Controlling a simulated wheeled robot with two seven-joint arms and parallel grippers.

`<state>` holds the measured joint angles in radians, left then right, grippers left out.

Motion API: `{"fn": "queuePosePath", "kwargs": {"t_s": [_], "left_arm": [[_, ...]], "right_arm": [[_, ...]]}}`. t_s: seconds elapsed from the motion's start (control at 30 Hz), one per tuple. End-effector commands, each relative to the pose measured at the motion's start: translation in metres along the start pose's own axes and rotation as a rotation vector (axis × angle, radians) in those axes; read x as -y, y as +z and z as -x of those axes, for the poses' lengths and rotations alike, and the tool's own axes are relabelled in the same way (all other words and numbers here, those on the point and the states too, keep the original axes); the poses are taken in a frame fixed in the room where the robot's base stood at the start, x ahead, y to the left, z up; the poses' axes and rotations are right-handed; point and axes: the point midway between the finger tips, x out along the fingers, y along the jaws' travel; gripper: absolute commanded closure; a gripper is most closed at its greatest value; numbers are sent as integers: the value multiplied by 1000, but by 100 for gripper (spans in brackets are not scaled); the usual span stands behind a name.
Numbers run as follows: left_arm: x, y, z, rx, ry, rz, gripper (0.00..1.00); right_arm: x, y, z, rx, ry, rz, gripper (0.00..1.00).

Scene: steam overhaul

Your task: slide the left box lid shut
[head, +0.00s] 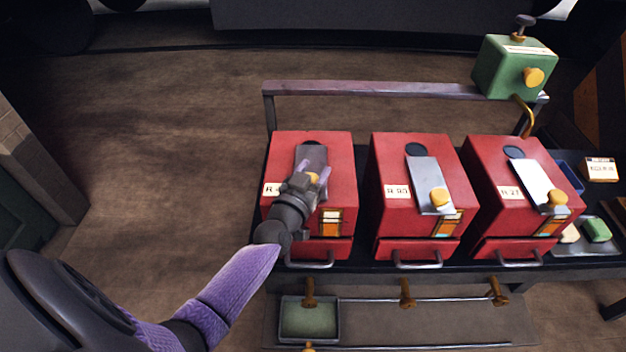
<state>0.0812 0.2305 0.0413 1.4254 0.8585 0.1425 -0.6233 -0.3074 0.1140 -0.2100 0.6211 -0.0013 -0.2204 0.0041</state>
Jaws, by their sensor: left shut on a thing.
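Three red boxes stand in a row on a dark bench. The left box (338,165) has a grey sliding lid (312,154) on top. A dark round opening (312,142) shows partly at the lid's far end. My left gripper (318,180) is over the lid, shut on its yellow knob (313,177), which the fingers mostly hide. The left box's label is partly covered by my gripper. My right gripper is not in view.
The middle box (385,165) and right box (483,160) have lids with yellow knobs and uncovered dark holes. A green box (508,75) stands behind at the right. A grey rail (380,89) runs behind the boxes. A tray (310,335) sits below the bench front.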

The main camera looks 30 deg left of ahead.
Motion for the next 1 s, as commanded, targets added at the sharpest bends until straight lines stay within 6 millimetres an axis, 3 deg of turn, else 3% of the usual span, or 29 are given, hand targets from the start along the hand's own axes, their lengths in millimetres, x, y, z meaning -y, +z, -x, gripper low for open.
{"fn": "queuePosePath", "kwargs": {"t_s": [0.17,0.2,0.33,0.67,1.0], "left_arm": [[0,0,0,2,0,1,100],[0,0,0,2,0,1,39],[0,0,1,2,0,1,11],[0,-1,4,2,0,0,11],[0,-2,73,4,1,0,11]], "right_arm": [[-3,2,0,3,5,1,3],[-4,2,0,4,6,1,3],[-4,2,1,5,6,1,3],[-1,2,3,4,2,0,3],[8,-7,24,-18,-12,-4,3]]}}
